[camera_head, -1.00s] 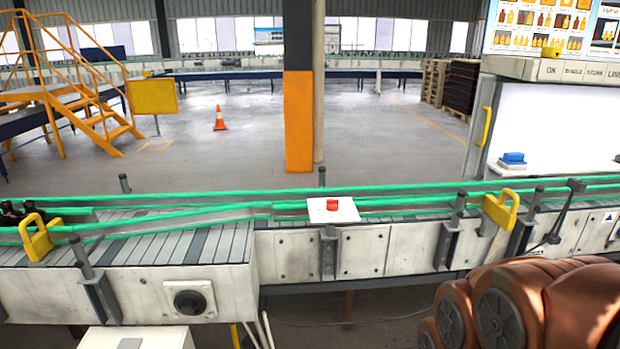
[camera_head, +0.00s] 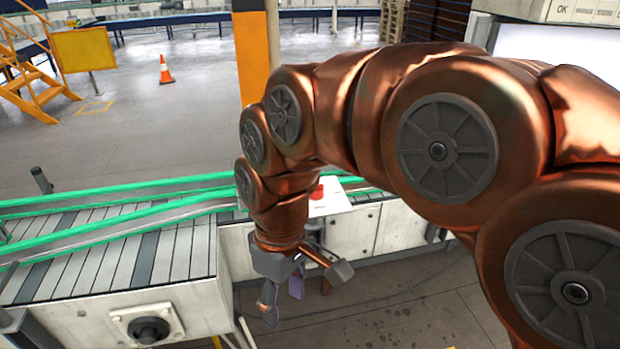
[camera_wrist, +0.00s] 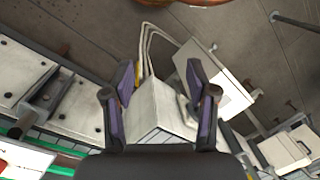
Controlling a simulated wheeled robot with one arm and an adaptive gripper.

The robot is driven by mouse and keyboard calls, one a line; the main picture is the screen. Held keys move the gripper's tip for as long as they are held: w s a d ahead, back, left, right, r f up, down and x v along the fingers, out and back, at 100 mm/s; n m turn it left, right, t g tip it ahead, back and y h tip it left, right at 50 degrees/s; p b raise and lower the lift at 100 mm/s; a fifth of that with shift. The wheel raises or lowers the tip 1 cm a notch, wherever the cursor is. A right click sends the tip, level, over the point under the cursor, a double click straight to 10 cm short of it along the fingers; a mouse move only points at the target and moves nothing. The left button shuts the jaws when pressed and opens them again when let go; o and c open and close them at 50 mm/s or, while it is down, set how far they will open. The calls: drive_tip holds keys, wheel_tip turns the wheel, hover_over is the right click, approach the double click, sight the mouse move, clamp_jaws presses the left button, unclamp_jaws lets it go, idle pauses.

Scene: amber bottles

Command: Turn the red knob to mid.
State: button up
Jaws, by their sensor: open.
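The red knob (camera_head: 317,192) sits on a white plate (camera_head: 330,204) on the conveyor, partly hidden behind my arm in the head view. In the wrist view a bit of the red knob (camera_wrist: 3,164) shows at the lower left edge, on the white plate (camera_wrist: 22,158). My gripper (camera_head: 302,288) is open and empty. It hangs in front of the conveyor's near side, lower in the picture than the knob and apart from it. The wrist view shows its two fingers (camera_wrist: 160,75) spread, with a white box beyond them. The knob's setting cannot be read.
A black rotary knob (camera_head: 148,330) is on the conveyor's front panel at left. Green rails (camera_head: 120,192) run along the conveyor. A white box (camera_wrist: 160,112) with cables stands near the floor. An orange pillar (camera_head: 251,60) and a traffic cone (camera_head: 166,70) are behind.

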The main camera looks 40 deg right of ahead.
drive_tip(key=w+d+r+n, duration=0.2)
drive_tip(key=w+d+r, duration=0.1)
drive_tip(key=w+d, duration=0.1)
drive_tip(key=w+d+r+n+t+y, duration=0.1)
drive_tip(key=w+d+r+n, duration=0.2)
drive_tip(key=w+d+r, duration=0.1)
drive_tip(key=w+d+r+n+t+y, duration=0.1)
drive_tip(key=w+d+r+n, duration=0.1)
drive_tip(key=w+d+r, duration=0.2)
drive_tip(key=shift+w+d+r+n, duration=0.2)
drive_tip(key=shift+w+d+n, duration=0.1)
drive_tip(key=shift+w+d, duration=0.45)
drive_tip(key=d+r+n+t+y, duration=0.1)
drive_tip(key=d+n, duration=0.1)
drive_tip(key=d, duration=0.5)
drive_tip(key=shift+w+p+x, duration=0.2)
drive_tip(key=shift+p+x, duration=0.25)
drive_tip(key=shift+x, duration=1.45)
drive_tip(key=shift+w+p+x, duration=0.15)
drive_tip(key=shift+p+x, duration=0.3)
drive_tip(key=shift+x, duration=1.45)
drive_tip(key=shift+d, duration=0.15)
clamp_jaws()
drive_tip(key=shift+f, duration=0.1)
drive_tip(key=shift+m+b, duration=0.3)
drive_tip(key=shift+b, duration=0.05)
